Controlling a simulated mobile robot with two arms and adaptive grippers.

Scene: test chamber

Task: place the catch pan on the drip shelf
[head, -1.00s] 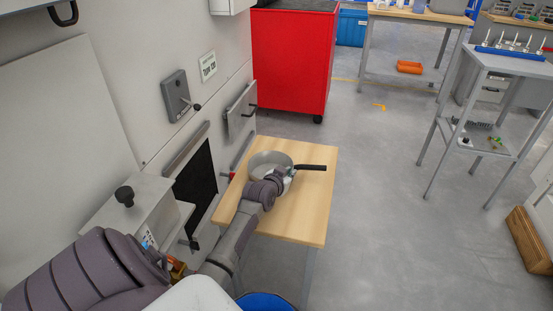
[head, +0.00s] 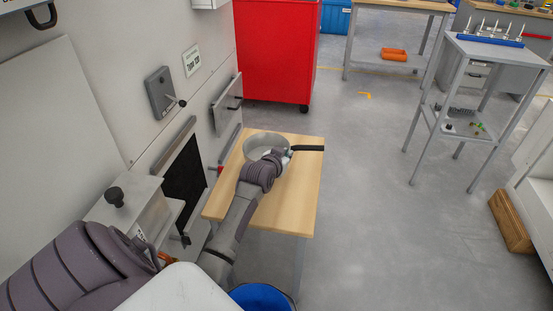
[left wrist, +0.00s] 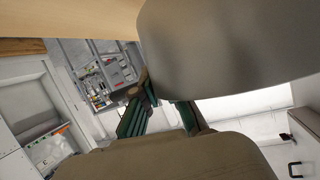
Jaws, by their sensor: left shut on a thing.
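The catch pan (head: 252,146) is a round grey pan with a black handle pointing right. In the head view it shows over the far part of a small wooden-topped table (head: 295,205); I cannot tell whether it touches the top. My left gripper (head: 279,156) is shut on the pan at its near right side, by the handle; the wrist partly hides the pan. In the left wrist view the pan's grey side (left wrist: 220,45) fills the upper right, with the green fingers (left wrist: 165,110) against it. My right gripper is not in view. I cannot identify the drip shelf for certain.
A wall panel with a dark opening (head: 184,175) and a red tap-like part (head: 217,170) stands left of the table. A red cabinet (head: 275,50) is behind it. A blue bucket (head: 262,297) is at the front.

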